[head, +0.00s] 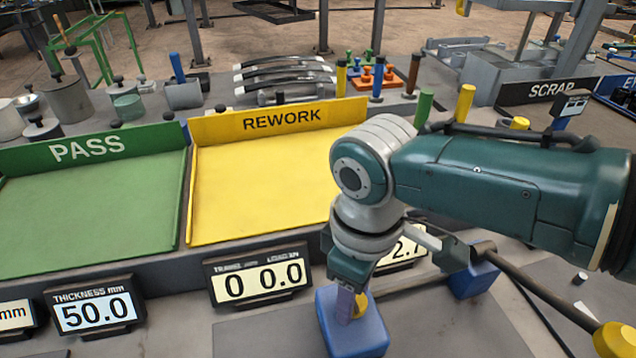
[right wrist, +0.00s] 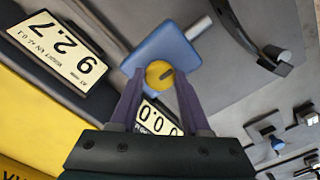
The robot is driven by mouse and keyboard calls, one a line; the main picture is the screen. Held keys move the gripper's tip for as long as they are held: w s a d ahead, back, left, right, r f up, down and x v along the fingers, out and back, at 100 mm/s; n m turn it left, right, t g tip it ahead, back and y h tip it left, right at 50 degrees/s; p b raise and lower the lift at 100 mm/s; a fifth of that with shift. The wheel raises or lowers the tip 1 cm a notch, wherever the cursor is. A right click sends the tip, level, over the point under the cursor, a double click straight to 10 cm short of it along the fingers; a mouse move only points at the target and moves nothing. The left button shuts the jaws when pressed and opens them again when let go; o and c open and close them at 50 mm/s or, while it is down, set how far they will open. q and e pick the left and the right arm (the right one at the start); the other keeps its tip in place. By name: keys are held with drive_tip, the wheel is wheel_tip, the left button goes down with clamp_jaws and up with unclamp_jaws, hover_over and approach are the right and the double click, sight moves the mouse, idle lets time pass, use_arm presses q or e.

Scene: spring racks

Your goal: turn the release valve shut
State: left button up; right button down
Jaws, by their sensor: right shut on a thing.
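The release valve shows as a yellow round knob (right wrist: 159,74) on a blue block (right wrist: 165,48) in the right wrist view. In the head view the blue block (head: 352,327) stands at the bottom centre, and the yellow knob (head: 360,305) is partly hidden by my gripper. My right gripper (head: 345,303) points down onto the block. In the right wrist view its two fingers (right wrist: 157,90) lie on either side of the knob and are shut on it. A short dark mark shows on the knob's face. My left gripper is not in view.
A display (head: 258,279) reading 0 0.0 stands left of the block, and a thickness display (head: 95,306) reads 50.0. A green PASS tray (head: 90,215) and yellow REWORK tray (head: 265,190) lie behind. A dark rod (head: 545,295) slants to the right.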

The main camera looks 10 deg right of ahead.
drive_tip(key=shift+r, duration=0.1)
drive_tip(key=shift+c, duration=1.9)
unclamp_jaws()
wheel_tip(320, 180, up, 10)
drive_tip(key=p, duration=0.2)
drive_tip(key=shift+p, duration=0.4)
